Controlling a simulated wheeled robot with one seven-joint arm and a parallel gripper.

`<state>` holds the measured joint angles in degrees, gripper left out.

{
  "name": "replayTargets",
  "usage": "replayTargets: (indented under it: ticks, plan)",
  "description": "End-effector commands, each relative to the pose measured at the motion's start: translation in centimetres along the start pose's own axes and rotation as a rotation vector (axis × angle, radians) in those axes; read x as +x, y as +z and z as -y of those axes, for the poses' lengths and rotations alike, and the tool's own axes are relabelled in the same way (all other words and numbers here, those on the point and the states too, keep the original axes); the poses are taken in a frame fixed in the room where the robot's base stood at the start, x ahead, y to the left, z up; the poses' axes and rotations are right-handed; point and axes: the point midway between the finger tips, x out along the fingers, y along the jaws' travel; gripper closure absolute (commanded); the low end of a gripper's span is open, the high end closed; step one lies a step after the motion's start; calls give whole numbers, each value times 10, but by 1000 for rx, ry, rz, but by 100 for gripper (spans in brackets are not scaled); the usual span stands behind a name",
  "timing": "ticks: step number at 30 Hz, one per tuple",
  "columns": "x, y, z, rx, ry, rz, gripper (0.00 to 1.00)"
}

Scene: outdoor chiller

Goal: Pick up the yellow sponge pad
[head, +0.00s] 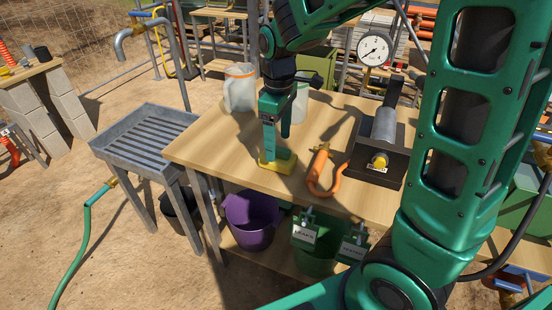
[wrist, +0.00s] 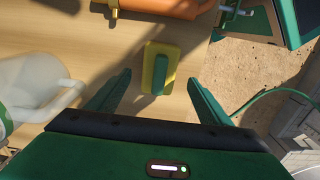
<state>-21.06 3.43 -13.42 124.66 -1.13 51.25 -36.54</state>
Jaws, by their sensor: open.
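The yellow sponge pad (wrist: 151,67) lies on the wooden table, with a green raised grip (wrist: 160,76) along its top. In the head view the yellow pad (head: 268,165) shows near the table's front edge, partly hidden by my gripper (head: 277,148). In the wrist view my gripper (wrist: 155,95) is open, its two green fingers apart to either side of the pad's near end. The pad lies between and just beyond the fingertips. Nothing is held. I cannot tell the exact height of the fingertips above the pad.
An orange tool (head: 319,168) lies right of the pad, beside a dark box (head: 378,178) with a metal cylinder. White jugs (head: 240,88) stand at the table's back left. A grey slatted sink (head: 146,135) adjoins on the left. A purple bucket (head: 251,220) sits below.

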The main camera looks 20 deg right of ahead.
Motion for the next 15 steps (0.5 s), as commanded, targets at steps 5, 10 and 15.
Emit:
replayTargets:
  ticks: [5,10,15]
  plan:
    - [24,-1,-1,-2,-2,4,27]
    - [44,-1,-2,-1,-1,3,27]
    - [49,-1,-2,-1,0,0,27]
